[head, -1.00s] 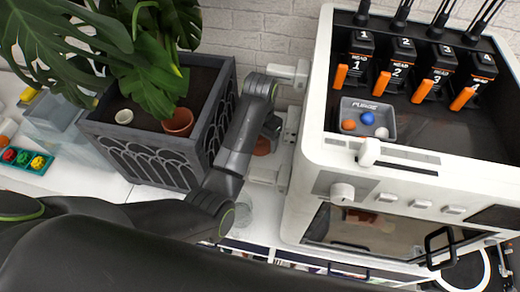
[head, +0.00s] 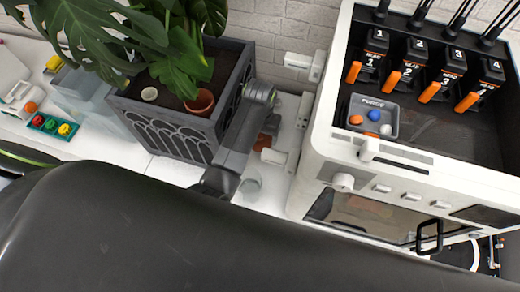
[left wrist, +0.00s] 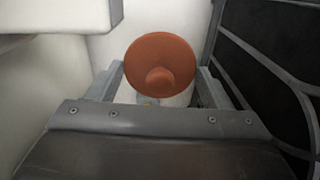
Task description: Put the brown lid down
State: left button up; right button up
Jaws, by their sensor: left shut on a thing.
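The brown lid (left wrist: 160,58) is a round disc with a knob in its middle, seen from the knob side in the left wrist view. It lies between the two fingers of my left gripper (left wrist: 158,82), which is shut on it. In the head view the left gripper is down in the gap between the dark planter and the white machine, and a bit of the brown lid (head: 263,142) shows there. A white surface lies behind the lid; whether the lid touches it is unclear. My right gripper is not in view.
The planter (head: 180,133) with a leafy plant stands left of the gap. The white machine (head: 330,165) stands right of it. White wall brackets (head: 304,108) are behind. My arm hides the front.

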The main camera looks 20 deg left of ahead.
pick_arm(q)
send_over(259, 156)
notch_tip(259, 156, down, 5)
jog(key=shift+f+p, duration=0.1)
jog(key=shift+p, duration=0.2)
jog(key=shift+f, duration=2.55)
jog(key=o, duration=1)
jog(key=shift+f, duration=0.15)
jog(key=shift+c, duration=0.2)
jog(key=shift+r, duration=0.25)
notch_tip(259, 156, up, 12)
jog(key=shift+d+f, duration=0.1)
